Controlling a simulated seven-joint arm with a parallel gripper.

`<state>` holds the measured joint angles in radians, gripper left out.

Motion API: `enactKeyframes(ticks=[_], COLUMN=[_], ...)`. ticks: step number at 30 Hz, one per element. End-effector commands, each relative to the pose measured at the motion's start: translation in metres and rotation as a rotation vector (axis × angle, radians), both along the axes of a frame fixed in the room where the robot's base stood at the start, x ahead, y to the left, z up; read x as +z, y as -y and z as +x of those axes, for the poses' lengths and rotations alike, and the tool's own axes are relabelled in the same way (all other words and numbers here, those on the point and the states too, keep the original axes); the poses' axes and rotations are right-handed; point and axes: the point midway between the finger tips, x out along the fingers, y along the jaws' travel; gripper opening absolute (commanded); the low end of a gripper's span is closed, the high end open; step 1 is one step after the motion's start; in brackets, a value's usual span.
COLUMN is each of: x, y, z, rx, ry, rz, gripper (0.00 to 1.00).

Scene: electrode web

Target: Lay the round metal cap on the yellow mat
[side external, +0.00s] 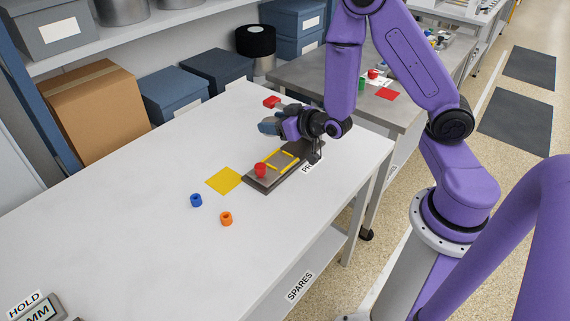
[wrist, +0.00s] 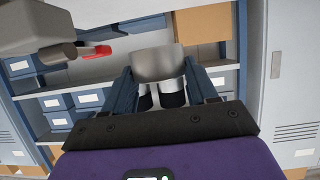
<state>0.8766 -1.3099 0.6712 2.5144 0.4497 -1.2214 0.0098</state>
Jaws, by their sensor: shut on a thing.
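My gripper (side external: 270,126) is held sideways above the far end of the dark fixture. In the wrist view its two blue fingers (wrist: 160,82) are closed on the sides of a round grey metal cap (wrist: 158,62). I cannot make out the cap clearly in the side view, where the fingers cover it. The yellow mat (side external: 223,180) lies flat on the white table, to the left of the fixture, with nothing on it. My gripper is apart from the mat, up and to the right of it.
The dark fixture (side external: 256,184) has yellow strips and a red knob (side external: 261,170). A red piece (side external: 271,102) shows close beside my gripper, and in the wrist view (wrist: 97,52).

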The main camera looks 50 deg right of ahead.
Motion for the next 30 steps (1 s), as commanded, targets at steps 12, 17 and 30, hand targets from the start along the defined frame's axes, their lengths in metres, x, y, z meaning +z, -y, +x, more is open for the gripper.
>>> enactKeyframes(ticks=[12,17,30], x=[-0.029,-0.031,-0.048], y=[0.032,0.033,0.034], z=[0.002,0.002,0.001], rx=[-0.037,-0.037,-0.038], ry=[-0.003,-0.002,-0.007], rz=[0.008,0.011,0.008], gripper=[0.19,0.19,0.19])
